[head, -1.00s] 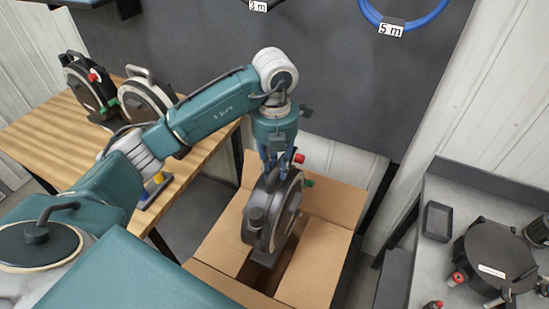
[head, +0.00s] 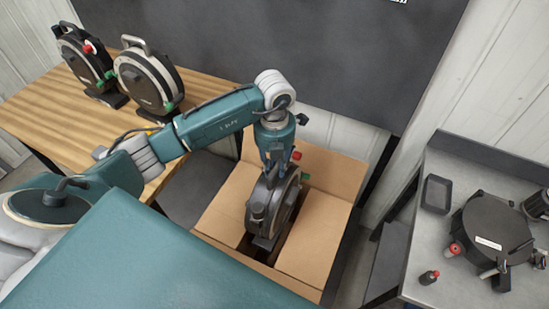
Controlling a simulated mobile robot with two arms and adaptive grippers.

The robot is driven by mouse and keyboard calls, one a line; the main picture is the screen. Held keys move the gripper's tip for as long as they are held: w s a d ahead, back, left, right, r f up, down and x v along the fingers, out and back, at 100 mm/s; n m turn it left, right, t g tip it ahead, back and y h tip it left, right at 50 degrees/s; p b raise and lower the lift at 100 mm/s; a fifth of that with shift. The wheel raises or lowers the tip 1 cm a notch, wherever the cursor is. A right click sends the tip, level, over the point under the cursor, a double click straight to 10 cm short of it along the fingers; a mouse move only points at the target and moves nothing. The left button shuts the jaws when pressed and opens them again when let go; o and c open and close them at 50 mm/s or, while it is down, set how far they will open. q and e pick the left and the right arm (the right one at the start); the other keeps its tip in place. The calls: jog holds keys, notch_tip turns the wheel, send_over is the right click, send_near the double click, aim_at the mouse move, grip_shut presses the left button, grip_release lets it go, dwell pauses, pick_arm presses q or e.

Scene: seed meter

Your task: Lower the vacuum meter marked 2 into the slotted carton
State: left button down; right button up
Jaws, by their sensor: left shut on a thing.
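A dark round vacuum meter (head: 272,203) with a red and a green fitting hangs upright from my left gripper (head: 276,166), which is shut on its top. Its lower end is at the slot of the open cardboard carton (head: 318,240); how deep it sits in the slot I cannot tell. No number mark on it is readable from here. My right gripper is not in view.
Two more round meters, one black (head: 85,62) and one with a pale rim (head: 147,80), stand on the wooden table (head: 50,125) at left.

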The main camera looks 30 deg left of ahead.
pick_arm(q)
notch_tip(320, 180, down, 34)
jog(key=b, duration=2.4)
jog(key=shift+w+r+b, duration=0.1)
jog(key=shift+r+b, duration=0.1)
jog(key=shift+b, duration=0.15)
jog(key=shift+f+b, duration=0.35)
jog(key=shift+f, duration=0.25)
